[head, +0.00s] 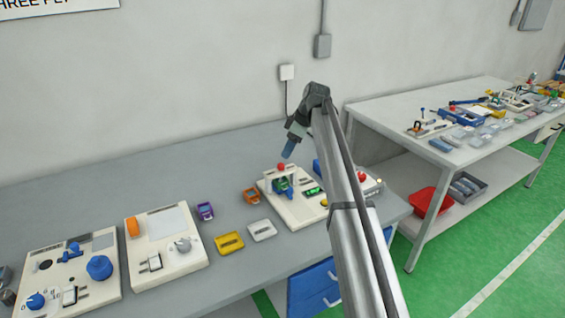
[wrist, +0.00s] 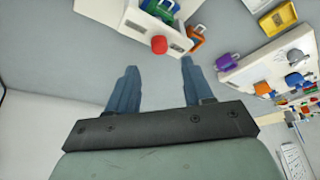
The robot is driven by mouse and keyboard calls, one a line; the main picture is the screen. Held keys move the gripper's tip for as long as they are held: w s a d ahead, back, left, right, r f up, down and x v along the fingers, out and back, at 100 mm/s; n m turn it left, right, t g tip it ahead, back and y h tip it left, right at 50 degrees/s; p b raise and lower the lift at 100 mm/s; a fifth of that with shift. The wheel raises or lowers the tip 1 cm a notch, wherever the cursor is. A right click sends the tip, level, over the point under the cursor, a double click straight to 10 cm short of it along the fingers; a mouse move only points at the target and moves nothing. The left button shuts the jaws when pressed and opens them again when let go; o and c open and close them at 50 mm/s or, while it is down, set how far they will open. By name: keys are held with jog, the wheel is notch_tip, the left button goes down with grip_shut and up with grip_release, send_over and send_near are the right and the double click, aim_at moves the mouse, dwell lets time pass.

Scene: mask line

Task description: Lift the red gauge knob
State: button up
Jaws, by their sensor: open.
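A red round knob (head: 281,167) sits on top of a small white stand on a cream fixture board (head: 312,211) on the grey bench. It also shows in the wrist view (wrist: 159,44), at the edge of the white stand, just beyond my fingertips. My gripper (head: 288,152) hangs tilted above the back of this board, a little above the red knob. In the wrist view its two blue fingers (wrist: 158,66) are spread apart with nothing between them.
Orange (head: 251,196), purple (head: 205,211), yellow (head: 229,243) and white (head: 262,230) small parts lie left of the board. Two more fixture boards (head: 166,246) stand further left. The wall (head: 200,80) is close behind the bench. A second table (head: 400,110) stands at right.

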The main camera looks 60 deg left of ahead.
aim_at(281, 164)
jog(key=shift+x, duration=3.45)
jog(key=shift+c, duration=0.2)
grip_shut()
